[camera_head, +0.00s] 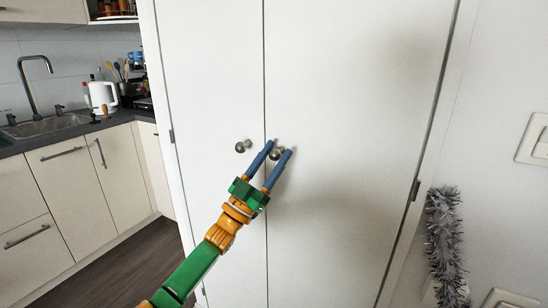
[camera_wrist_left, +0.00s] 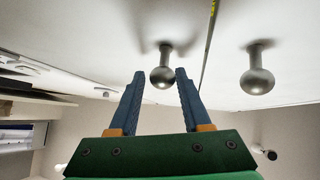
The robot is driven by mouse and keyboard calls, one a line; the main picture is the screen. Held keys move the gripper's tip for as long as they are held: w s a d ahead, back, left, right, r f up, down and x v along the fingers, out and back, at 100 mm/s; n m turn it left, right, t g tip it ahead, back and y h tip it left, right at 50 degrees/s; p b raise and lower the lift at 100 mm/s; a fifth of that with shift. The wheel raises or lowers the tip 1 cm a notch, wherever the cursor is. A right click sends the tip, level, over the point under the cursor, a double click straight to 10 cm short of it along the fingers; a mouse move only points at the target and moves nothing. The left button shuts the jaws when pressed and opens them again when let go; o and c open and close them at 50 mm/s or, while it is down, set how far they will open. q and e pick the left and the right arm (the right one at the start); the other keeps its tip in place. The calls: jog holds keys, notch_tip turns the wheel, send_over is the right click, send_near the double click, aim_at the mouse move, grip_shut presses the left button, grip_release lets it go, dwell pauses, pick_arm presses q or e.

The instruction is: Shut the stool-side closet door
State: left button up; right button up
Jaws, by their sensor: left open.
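A white closet has a left door (camera_head: 205,75) and a right door (camera_head: 350,90), each with a round metal knob near the middle seam. The doors look nearly flush; I cannot tell if the right one is fully shut. My left gripper (camera_head: 280,148) is open, its blue fingers at the right door's knob (camera_head: 276,154). In the left wrist view that knob (camera_wrist_left: 162,75) shows between the open fingertips, with no clear grip on it. The left door's knob (camera_head: 243,146) is free beside the gripper; it also shows in the wrist view (camera_wrist_left: 257,80). No stool is recognisable.
A kitchen counter (camera_head: 75,130) with a sink and white kettle (camera_head: 103,97) stands at the left. Silver tinsel (camera_head: 444,240) is by the wall right of the closet. Wall switches (camera_head: 537,140) are at the far right. Dark floor (camera_head: 130,270) is open at lower left.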

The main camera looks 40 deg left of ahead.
pick_arm(q)
jog(key=b+v, duration=0.1)
jog(key=v, duration=0.6)
jog(key=shift+b, duration=0.35)
